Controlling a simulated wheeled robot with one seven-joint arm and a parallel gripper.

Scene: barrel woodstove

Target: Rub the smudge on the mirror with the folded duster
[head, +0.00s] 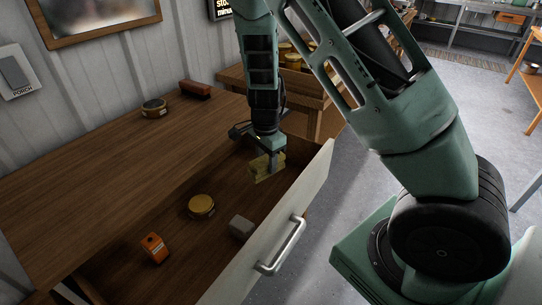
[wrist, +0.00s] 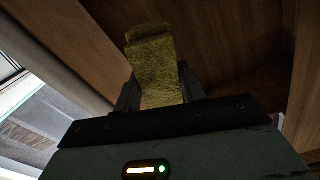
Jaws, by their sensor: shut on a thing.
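The folded duster is a yellow cloth block (head: 266,168). My gripper (head: 271,157) is shut on it, above the far end of the open drawer. In the wrist view the duster (wrist: 155,70) stands out between the two dark fingers. The mirror (head: 95,18) hangs on the wall at the upper left in a wooden frame, with only its lower part in view. A pale, blurry area shows on its glass, but I cannot tell whether it is the smudge.
The open drawer (head: 317,185) holds a yellow round tin (head: 201,206), an orange block (head: 154,247) and a grey block (head: 241,227). A dark tin (head: 154,108) and a brown brush-like thing (head: 195,90) sit on the wooden top (head: 95,165). A switch plate (head: 17,73) is on the wall.

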